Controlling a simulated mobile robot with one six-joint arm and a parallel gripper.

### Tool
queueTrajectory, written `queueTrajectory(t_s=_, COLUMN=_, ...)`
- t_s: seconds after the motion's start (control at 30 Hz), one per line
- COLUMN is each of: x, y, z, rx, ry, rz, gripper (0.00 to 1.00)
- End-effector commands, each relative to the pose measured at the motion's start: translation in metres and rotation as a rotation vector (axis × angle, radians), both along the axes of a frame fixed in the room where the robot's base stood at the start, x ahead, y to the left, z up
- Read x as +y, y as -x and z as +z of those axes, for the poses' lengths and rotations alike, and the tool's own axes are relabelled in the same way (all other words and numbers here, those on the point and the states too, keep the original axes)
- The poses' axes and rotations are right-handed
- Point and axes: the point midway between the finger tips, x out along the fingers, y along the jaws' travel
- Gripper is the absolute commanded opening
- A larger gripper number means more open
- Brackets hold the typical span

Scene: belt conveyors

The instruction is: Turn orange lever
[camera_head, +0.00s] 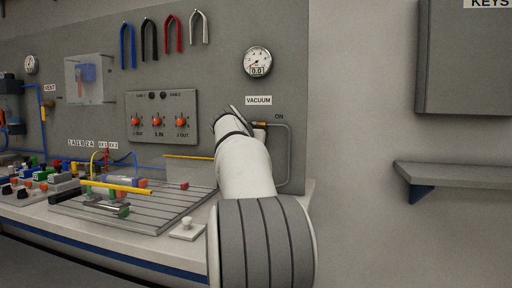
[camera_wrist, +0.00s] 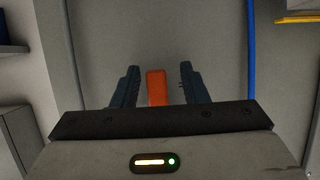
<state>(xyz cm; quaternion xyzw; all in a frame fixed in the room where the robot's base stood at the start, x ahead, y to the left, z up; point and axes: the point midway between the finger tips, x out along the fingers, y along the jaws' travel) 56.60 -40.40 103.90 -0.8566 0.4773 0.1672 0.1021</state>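The orange lever (camera_wrist: 157,87) shows in the wrist view as an orange bar against the grey panel. It stands between the two dark fingers of my gripper (camera_wrist: 157,85). The fingers are apart, and a gap shows on each side of the lever, wider on the right. In the head view my white and grey arm reaches to the panel below the VACUUM label (camera_head: 258,100) and hides the lever and most of the gripper.
A round gauge (camera_head: 257,62) is above the label. A panel with orange knobs (camera_head: 162,118) is to the left. The workbench (camera_head: 165,246) holds a slotted plate and several small parts. A wall shelf (camera_head: 455,176) is at the right. A blue tube (camera_wrist: 251,50) runs right of the gripper.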

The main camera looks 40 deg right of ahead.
Motion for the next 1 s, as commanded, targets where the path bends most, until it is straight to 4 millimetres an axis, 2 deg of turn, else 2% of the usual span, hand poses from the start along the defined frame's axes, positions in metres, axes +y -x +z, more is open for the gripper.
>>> queueTrajectory(t_s=0.5, x=0.056, y=0.032, z=0.028, rx=0.0, ry=0.0, rz=0.002, gripper=0.4)
queueTrajectory(t_s=1.0, x=0.061, y=0.036, z=0.029, rx=0.001, ry=-0.001, rz=0.0, gripper=0.4)
